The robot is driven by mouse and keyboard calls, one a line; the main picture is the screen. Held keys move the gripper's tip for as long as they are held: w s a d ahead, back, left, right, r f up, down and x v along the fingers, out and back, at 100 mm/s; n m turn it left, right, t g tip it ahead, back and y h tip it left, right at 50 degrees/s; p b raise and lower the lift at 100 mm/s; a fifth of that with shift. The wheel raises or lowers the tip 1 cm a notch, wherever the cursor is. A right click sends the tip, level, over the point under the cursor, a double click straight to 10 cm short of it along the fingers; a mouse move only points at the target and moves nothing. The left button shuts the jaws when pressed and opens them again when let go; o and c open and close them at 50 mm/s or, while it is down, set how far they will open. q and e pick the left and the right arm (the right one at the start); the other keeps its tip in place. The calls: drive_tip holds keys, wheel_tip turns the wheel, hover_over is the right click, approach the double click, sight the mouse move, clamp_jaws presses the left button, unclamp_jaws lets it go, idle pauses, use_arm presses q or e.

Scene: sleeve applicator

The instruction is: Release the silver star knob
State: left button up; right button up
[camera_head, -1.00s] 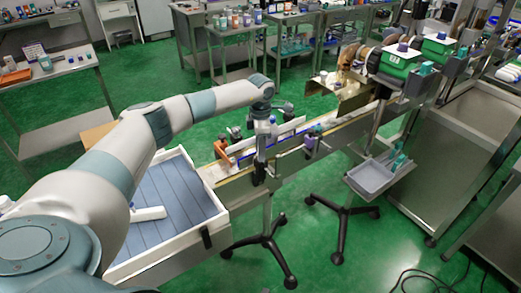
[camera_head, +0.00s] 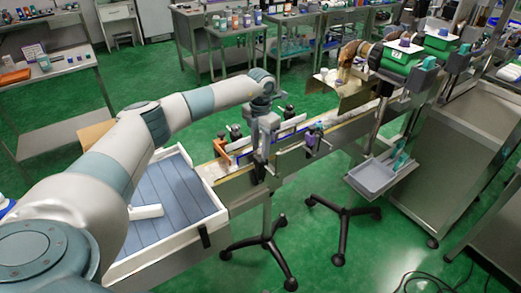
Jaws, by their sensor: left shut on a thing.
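My left gripper (camera_head: 258,172) points down at the near side rail of the conveyor (camera_head: 238,188). It is closed at the rail, with its fingertips small and dark in this view. The silver star knob is too small and too covered by the gripper to make out; the jaws are shut around its place on the rail. My right gripper is out of view.
A white-rimmed tray table (camera_head: 212,228) with a blue slatted floor stands at the conveyor's left end. An orange bracket (camera_head: 221,147) and a purple-topped fitting (camera_head: 314,137) flank the gripper along the conveyor. A grey bin (camera_head: 372,178) hangs at the right.

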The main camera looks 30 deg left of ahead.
use_arm(q)
drive_tip(key=n+b, duration=0.1)
drive_tip(key=n, duration=0.2)
drive_tip(key=shift+n, duration=0.3)
drive_tip(key=n, duration=0.3)
drive_tip(key=shift+n, duration=0.3)
drive_tip(key=n+b, duration=0.1)
drive_tip(key=n, duration=0.2)
drive_tip(key=shift+r+n, duration=0.1)
drive_tip(key=shift+n, duration=0.3)
drive_tip(key=n, duration=0.4)
drive_tip(key=shift+w, duration=0.1)
drive_tip(key=n, duration=0.6)
drive_tip(key=shift+r+n+p, duration=0.1)
drive_tip(key=shift+n+p, duration=0.2)
drive_tip(key=shift+n, duration=0.1)
drive_tip(key=n, duration=0.3)
drive_tip(key=shift+n+p, duration=0.3)
drive_tip(key=shift+p, duration=0.05)
drive_tip(key=shift+w+n+p, duration=0.1)
drive_tip(key=shift+n+p, duration=0.25)
drive_tip(key=shift+n, duration=1.45)
drive_tip(key=o, duration=1)
